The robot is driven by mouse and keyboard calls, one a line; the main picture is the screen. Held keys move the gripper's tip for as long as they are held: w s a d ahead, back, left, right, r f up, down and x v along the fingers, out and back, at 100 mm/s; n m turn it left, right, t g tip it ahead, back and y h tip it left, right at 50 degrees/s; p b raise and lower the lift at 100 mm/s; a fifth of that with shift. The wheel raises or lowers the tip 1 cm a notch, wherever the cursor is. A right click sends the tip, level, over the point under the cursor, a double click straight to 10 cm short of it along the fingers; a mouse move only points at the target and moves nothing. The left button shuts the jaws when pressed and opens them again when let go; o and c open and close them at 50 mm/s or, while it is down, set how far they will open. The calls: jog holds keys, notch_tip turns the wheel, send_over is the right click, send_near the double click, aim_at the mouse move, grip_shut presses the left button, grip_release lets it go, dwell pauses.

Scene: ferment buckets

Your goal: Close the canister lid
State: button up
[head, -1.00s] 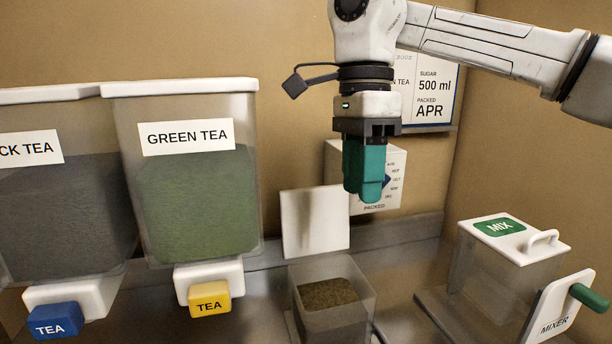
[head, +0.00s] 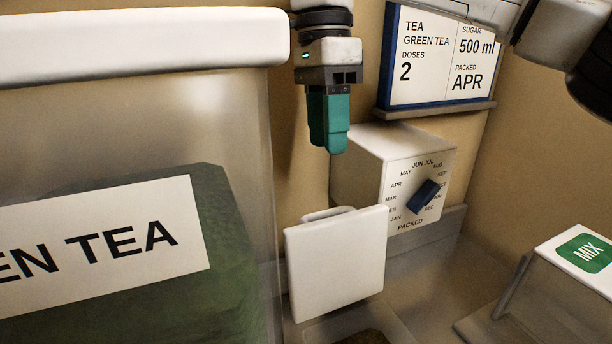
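The canister's white square lid (head: 335,264) stands open, tilted up at the back of the canister, with a small handle behind its top edge. The clear canister (head: 312,332) shows only its upper part at the bottom edge; a little dark brown-green tea (head: 362,338) is visible inside. My gripper (head: 329,142) hangs above the lid, pointing down, with teal fingers apart from it and nothing seen in them. The fingers overlap from this side, so their opening is hidden.
The green tea bin (head: 130,130) fills the left. Behind the lid is a white box with a blue month dial (head: 425,195). A sign (head: 440,58) hangs on the wall above it. The mixer, with its MIX lid (head: 585,255), stands at right; counter between is clear.

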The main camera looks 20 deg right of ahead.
notch_tip(320, 180, down, 11)
jog(key=shift+r, duration=0.15)
dwell(0.5)
grip_shut()
dwell(0.6)
